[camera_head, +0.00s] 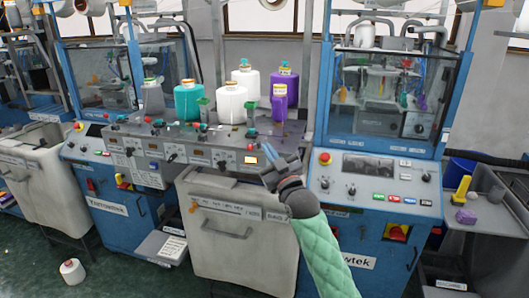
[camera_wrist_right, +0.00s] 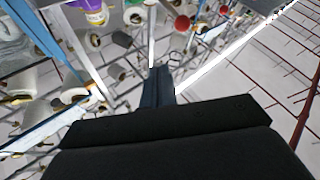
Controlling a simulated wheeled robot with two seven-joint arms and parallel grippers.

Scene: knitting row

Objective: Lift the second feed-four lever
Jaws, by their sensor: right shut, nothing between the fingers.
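The control panel (camera_head: 150,141) of the middle machine carries a row of small levers and switches. One dark lever (camera_head: 172,157) stands left of the panel's middle and another (camera_head: 222,164) farther right. I cannot tell which is the second feed-four lever. My right gripper (camera_head: 269,163) is shut and empty, in front of the panel's right end, by a small lit yellow display (camera_head: 251,160). I cannot tell whether it touches the panel. In the right wrist view its fingers (camera_wrist_right: 157,86) are together. My left gripper is not in view.
A blue machine with a control face (camera_head: 365,165) stands to the right. A white cone (camera_head: 72,271) lies on the floor.

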